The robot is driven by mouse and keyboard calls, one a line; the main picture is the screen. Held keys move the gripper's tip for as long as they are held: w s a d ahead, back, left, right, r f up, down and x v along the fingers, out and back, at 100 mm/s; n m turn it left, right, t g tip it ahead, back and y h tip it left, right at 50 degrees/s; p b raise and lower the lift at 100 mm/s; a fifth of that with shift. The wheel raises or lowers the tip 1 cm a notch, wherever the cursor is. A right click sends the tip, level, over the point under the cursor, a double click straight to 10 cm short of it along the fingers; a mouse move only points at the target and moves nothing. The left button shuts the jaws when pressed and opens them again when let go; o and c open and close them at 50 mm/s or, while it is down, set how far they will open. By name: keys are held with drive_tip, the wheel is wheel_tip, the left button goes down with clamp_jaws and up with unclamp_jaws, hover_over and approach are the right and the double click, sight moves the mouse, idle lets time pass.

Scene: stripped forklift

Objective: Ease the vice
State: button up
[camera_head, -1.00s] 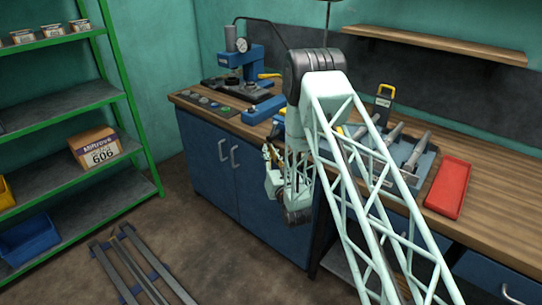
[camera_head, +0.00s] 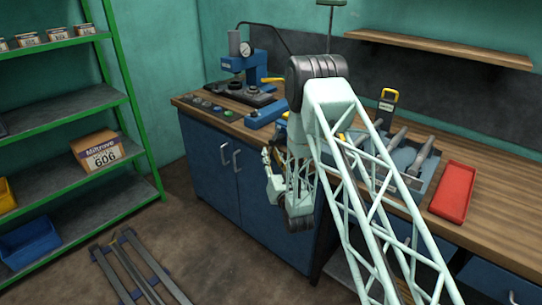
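A blue device (camera_head: 265,112) that looks like the vice sits on the workbench near its front edge, left of my arm. My arm hides part of the area to its right, and its jaws are too small to make out. My gripper (camera_head: 266,158) hangs in front of the blue cabinet doors, below the bench top and apart from the blue device. It is small and partly turned away, so I cannot tell whether it is open or shut.
A blue press with a gauge (camera_head: 240,62) stands at the back left of the wooden workbench (camera_head: 482,208). A grey tool tray (camera_head: 425,176) and a red tray (camera_head: 454,192) lie to the right. A green shelf rack with a box (camera_head: 97,150) stands at the left.

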drive_tip(key=v, duration=1.2)
idle(0.6)
drive_tip(key=shift+w+r, duration=0.1)
drive_tip(key=shift+r, duration=0.05)
